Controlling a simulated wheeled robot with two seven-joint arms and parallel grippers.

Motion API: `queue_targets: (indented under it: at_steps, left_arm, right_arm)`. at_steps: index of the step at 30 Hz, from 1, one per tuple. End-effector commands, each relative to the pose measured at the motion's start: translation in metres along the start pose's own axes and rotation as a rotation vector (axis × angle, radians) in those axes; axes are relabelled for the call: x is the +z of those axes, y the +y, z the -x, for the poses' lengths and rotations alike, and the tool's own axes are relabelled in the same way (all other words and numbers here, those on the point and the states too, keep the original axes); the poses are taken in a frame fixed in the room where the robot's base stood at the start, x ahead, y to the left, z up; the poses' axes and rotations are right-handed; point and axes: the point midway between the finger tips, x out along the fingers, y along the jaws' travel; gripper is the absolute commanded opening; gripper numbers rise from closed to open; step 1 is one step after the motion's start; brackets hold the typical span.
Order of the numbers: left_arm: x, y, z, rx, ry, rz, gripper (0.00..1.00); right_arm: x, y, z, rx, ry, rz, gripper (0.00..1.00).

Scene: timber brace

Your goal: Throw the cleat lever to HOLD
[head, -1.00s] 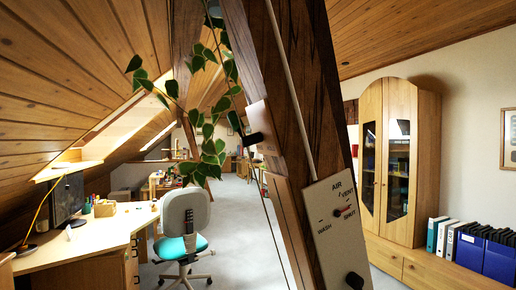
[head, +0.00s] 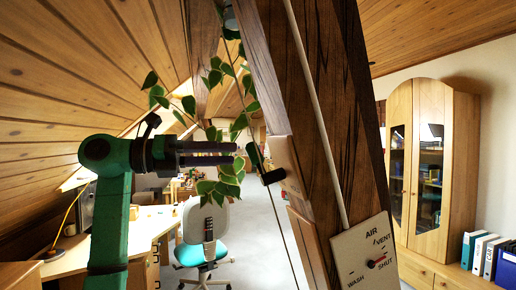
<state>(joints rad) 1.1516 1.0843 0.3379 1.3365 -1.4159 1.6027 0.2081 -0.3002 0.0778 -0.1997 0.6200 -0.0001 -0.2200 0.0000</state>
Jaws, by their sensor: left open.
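A black lever (head: 271,177) sticks out from a pale plate (head: 284,155) on the left face of the dark timber brace (head: 325,130). It looks like the cleat lever, though no HOLD mark is legible on the plate. My left gripper (head: 236,154) comes in from the left on a green arm. Its two dark fingers point right and stand open, with their tips just left of the lever in the picture. I cannot tell whether they touch it. Nothing shows between the fingers. My right gripper is not in view.
A leafy hanging plant (head: 229,185) trails around my left fingers. An AIR panel (head: 350,262) with a red pointer near SHUT sits low on the brace. A thin pale rod (head: 318,110) runs along the brace. A desk (head: 65,262) and office chair (head: 205,255) stand behind.

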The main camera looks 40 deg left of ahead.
Motion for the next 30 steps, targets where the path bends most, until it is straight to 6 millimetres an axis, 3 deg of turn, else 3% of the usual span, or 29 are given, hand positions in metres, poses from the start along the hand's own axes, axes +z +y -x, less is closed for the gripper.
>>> queue_targets:
  at_steps: [3, 8, 18, 21, 22, 30]
  left_arm:
    - [0.003, -0.004, -0.033, -0.005, 0.002, 0.0, 0.46]
    - [0.002, -0.003, -0.062, -0.004, 0.001, 0.001, 0.46]
    - [0.0, -0.001, -0.071, -0.002, 0.0, 0.001, 0.46]
    - [0.0, -0.001, -0.07, -0.002, 0.0, 0.001, 0.08]
    - [0.0, -0.001, -0.07, -0.002, 0.0, 0.001, 0.0]
    - [0.0, -0.001, -0.07, -0.002, 0.0, 0.001, 0.0]
  right_arm:
    - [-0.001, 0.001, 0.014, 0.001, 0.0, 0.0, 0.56]
    - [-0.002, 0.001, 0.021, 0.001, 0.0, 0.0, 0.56]
    - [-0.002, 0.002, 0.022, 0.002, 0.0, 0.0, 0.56]
    - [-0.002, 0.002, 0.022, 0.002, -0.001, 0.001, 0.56]
    - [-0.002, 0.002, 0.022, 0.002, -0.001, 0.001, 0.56]
    - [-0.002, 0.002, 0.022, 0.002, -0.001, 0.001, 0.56]
